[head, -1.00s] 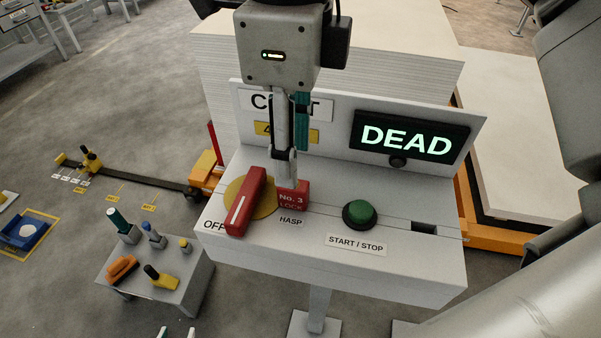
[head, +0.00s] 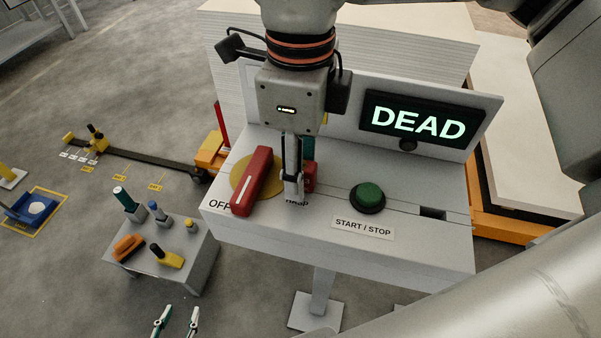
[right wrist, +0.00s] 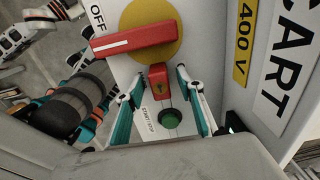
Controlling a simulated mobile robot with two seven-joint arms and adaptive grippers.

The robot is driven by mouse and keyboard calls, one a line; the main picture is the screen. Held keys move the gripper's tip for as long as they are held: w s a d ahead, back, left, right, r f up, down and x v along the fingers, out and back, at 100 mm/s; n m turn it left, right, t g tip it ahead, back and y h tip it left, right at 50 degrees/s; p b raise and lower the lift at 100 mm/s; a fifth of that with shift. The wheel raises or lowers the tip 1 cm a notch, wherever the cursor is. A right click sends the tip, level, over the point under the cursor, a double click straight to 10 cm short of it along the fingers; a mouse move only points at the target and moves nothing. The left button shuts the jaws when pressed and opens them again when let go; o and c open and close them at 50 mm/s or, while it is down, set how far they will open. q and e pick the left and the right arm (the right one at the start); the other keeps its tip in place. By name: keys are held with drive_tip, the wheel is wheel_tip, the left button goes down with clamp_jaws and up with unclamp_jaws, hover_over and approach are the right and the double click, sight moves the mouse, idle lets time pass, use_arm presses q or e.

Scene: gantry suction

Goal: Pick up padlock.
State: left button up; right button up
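The padlock (head: 311,180) is a small red block at the hasp on the grey control panel (head: 400,240), right of the red switch handle (head: 257,180). In the right wrist view the padlock (right wrist: 158,76) shows its keyhole and lies between the two fingers of my right gripper (right wrist: 165,105), with gaps on both sides. My right gripper (head: 294,190) points down at the padlock in the head view; its near finger hides much of the padlock. My left gripper (head: 177,322) is open and empty at the bottom edge, away from the panel.
A green START / STOP button (head: 368,197) sits right of the padlock. The DEAD display (head: 417,117) stands on the upright back plate. A small grey stand (head: 195,262) with several coloured items is at lower left.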

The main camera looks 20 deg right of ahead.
clamp_jaws()
drive_tip(key=shift+r, duration=0.1)
